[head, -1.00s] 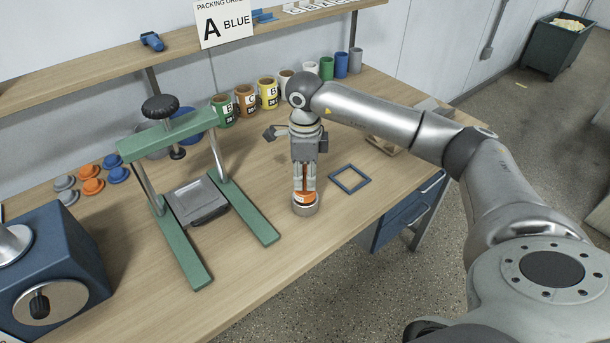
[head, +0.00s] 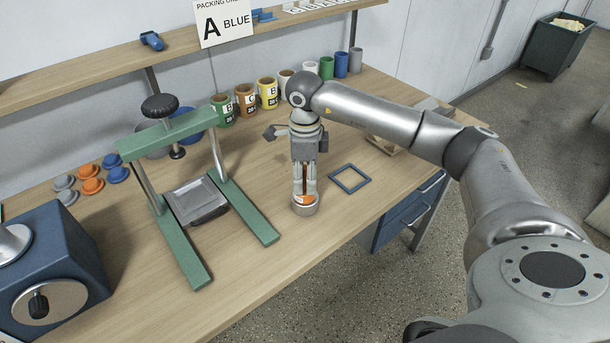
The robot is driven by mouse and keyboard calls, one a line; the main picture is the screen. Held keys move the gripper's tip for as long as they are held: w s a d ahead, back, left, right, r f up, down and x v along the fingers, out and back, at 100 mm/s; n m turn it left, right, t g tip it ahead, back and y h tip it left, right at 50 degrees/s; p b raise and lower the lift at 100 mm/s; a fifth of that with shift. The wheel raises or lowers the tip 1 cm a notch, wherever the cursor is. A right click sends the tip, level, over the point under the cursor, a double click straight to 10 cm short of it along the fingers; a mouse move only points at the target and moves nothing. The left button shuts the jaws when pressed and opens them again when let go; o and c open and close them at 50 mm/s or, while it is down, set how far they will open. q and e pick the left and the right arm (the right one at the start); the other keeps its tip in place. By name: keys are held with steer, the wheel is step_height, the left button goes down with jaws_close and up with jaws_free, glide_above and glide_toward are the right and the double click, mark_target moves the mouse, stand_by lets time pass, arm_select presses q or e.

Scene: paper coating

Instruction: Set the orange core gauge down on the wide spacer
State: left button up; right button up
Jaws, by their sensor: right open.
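My right gripper (head: 305,193) points straight down with its fingers open around an orange piece, the core gauge (head: 305,199). The orange gauge sits on top of a round grey metal disc, the wide spacer (head: 305,210), which stands on the bench. The fingers hide part of the gauge, and I cannot tell whether they touch it. My left gripper is not in view.
A blue square frame (head: 350,179) lies just right of the spacer. A green press (head: 180,155) stands to the left, with orange, blue and grey caps (head: 92,186) beyond it. Labelled cups (head: 245,101) line the back. The bench (head: 265,290) in front is clear.

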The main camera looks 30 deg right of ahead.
step_height(320, 180, up, 12)
steer(key=shift+r, duration=0.1)
stand_by(0.4)
